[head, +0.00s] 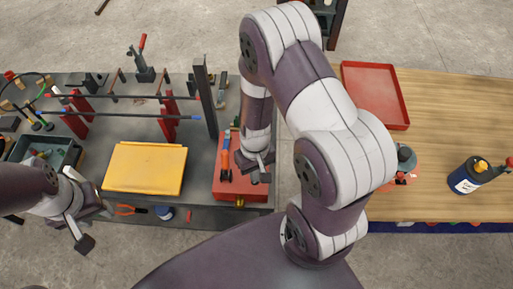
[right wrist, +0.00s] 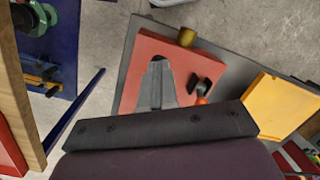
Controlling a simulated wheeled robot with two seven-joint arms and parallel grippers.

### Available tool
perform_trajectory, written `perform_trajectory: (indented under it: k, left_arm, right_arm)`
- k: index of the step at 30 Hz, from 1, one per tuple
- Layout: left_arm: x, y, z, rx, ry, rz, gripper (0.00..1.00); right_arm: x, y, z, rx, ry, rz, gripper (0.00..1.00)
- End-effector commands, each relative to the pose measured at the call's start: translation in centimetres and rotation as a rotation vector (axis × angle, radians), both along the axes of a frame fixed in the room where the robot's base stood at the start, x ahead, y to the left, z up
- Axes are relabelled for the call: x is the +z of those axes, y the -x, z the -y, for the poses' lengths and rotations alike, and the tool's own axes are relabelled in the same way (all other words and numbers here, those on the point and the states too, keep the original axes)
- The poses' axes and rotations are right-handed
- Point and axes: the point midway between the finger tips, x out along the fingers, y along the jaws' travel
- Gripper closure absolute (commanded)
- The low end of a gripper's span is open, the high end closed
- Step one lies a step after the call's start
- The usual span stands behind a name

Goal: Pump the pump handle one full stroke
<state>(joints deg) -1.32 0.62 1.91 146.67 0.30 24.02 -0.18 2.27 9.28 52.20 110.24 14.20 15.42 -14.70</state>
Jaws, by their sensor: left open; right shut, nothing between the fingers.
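The pump is a red block-shaped body (head: 229,190) with a brass fitting at its front, on the right end of the grey workbench. Its handle, with an orange grip (head: 225,150), stands at the left of the body. In the right wrist view, the handle's black and orange end (right wrist: 202,88) shows right of the fingers, apart from them. My right gripper (head: 257,168) is over the right part of the red body, shut and empty; its fingers (right wrist: 157,75) show against the red top. I cannot tell whether they touch it. My left gripper (head: 94,226) is open and empty near the bench's front left.
A yellow panel (head: 145,168) lies left of the pump. Rebar rods on red stands (head: 170,115) and a dark post (head: 205,97) stand behind. Orange pliers (head: 130,209) lie at the front edge.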

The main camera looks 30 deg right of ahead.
Motion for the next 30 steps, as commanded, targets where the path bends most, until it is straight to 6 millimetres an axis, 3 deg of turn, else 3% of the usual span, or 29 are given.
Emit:
perform_trajectory:
  k: [5,19,25,30]
  left_arm:
    - [-1.1,0.0,0.0,0.000,0.000,0.000,0.58]
    - [-1.6,0.0,0.0,0.000,0.000,0.000,0.58]
    - [-1.0,0.0,0.0,0.000,0.000,0.000,0.58]
    - [1.3,0.0,0.0,0.000,0.000,0.000,0.58]
  right_arm:
    - [-1.2,0.1,-0.1,0.000,0.000,0.000,1.00]
    - [-1.8,0.2,-0.1,0.000,0.000,0.001,1.00]
    - [-1.3,0.1,-0.1,0.000,0.000,0.001,1.00]
    - [1.1,-0.4,0.2,0.000,0.000,0.002,1.00]
